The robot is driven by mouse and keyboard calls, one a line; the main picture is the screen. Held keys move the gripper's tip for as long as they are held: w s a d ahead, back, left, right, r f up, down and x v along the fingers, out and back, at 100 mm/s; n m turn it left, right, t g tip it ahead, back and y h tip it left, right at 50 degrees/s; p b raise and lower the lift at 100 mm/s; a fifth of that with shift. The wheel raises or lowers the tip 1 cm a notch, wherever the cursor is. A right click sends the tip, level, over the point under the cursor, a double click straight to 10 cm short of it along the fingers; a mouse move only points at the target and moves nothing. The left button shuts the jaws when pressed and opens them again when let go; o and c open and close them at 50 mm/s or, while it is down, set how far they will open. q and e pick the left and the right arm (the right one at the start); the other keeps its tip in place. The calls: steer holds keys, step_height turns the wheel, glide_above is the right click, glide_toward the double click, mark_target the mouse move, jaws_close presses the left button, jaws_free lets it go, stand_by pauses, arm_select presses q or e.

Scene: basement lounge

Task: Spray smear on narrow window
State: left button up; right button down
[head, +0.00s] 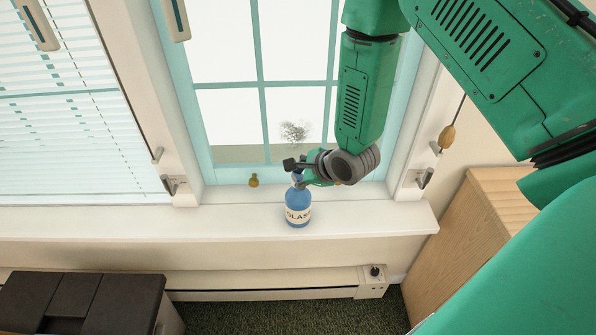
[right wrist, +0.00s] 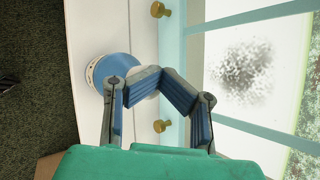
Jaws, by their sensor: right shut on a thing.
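The smear (head: 294,131) is a grey speckled patch on the lower middle of the narrow window (head: 228,110). It also shows in the right wrist view (right wrist: 247,75). A blue spray bottle (head: 298,212) with a white label reading "GLAS" stands upright at the white sill, below the smear. My right gripper (head: 305,172) is shut around the top of the bottle. In the right wrist view my right gripper's fingers (right wrist: 158,80) close at the bottle (right wrist: 112,70), partly hiding its top. Whether the bottle touches the sill is hard to tell. My left gripper is not in view.
The sill (head: 370,217) runs along under the window. Brass knobs (head: 253,181) sit on the lower window frame. Blinds (head: 70,110) cover the left window. A wooden cabinet (head: 480,230) stands at right, a dark box-like piece (head: 80,300) at lower left, and a baseboard heater (head: 280,283) below.

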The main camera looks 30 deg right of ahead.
steer(key=shift+s+d+f, duration=0.1)
steer(key=shift+s+f, duration=0.3)
steer(key=shift+f, duration=0.1)
steer(key=shift+s+f, duration=0.1)
steer(key=shift+f, duration=0.3)
steer(key=shift+d, duration=0.1)
steer(key=shift+w+d+r+p, duration=0.15)
steer(key=shift+w+r+p, duration=0.2)
steer(key=shift+r, duration=0.2)
steer(key=shift+w+r+p, duration=0.1)
steer(key=shift+r+p, duration=0.25)
steer(key=shift+r, duration=0.1)
step_height(320, 180, up, 5)
steer(key=p, duration=0.4)
steer(key=shift+r+p, duration=0.2)
steer(key=shift+p, duration=0.1)
steer(key=shift+f, duration=0.1)
